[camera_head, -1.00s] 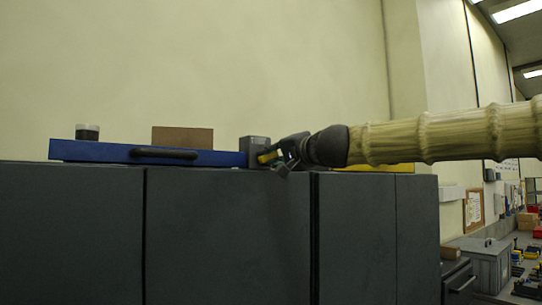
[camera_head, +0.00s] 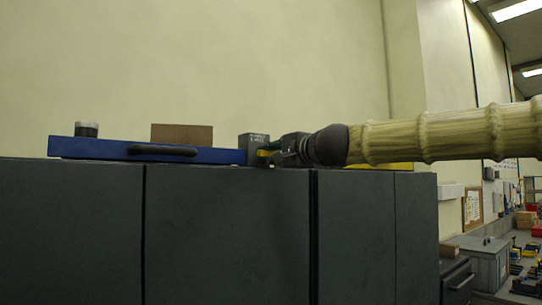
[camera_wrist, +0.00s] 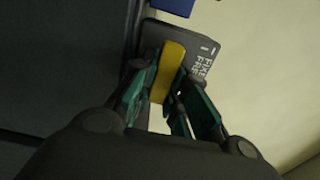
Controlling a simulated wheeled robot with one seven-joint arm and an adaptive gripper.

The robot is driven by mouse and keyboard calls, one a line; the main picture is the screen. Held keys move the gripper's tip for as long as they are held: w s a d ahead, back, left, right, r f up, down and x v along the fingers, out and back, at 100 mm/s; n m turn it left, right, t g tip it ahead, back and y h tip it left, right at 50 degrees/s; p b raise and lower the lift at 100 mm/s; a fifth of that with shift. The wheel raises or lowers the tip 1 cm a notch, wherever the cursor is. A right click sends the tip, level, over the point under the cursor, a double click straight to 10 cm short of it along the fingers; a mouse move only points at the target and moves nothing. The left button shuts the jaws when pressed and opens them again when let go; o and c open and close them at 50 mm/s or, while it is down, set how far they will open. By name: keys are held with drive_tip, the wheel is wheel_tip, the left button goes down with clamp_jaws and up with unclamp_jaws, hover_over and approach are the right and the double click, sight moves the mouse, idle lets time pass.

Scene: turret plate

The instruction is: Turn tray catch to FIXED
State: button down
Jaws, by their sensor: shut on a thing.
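The tray catch is a grey block (camera_head: 254,148) at the right end of the blue tray (camera_head: 100,149), on top of the dark cabinet. In the wrist view its grey plate (camera_wrist: 205,47) carries white lettering, partly readable as FIXED and FREE, with a short white mark. The yellow catch handle (camera_wrist: 168,70) runs lengthwise between my fingers; its tip also shows in the head view (camera_head: 264,153). My gripper (camera_wrist: 160,96) is shut on this handle, with a green-padded finger on each side. In the head view my gripper (camera_head: 278,152) reaches in from the right.
A brown block (camera_head: 182,134) and a small dark-filled jar (camera_head: 87,130) stand on or behind the tray. The tray has a black front handle (camera_head: 163,151). A yellow item (camera_head: 378,166) lies on the cabinet (camera_head: 225,220) below my arm. A pale wall stands behind.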

drive_tip(key=shift+f, duration=0.1)
drive_tip(key=c, duration=1.4)
unclamp_jaws()
drive_tip(key=shift+v, duration=4.05)
drive_tip(key=shift+w, duration=0.1)
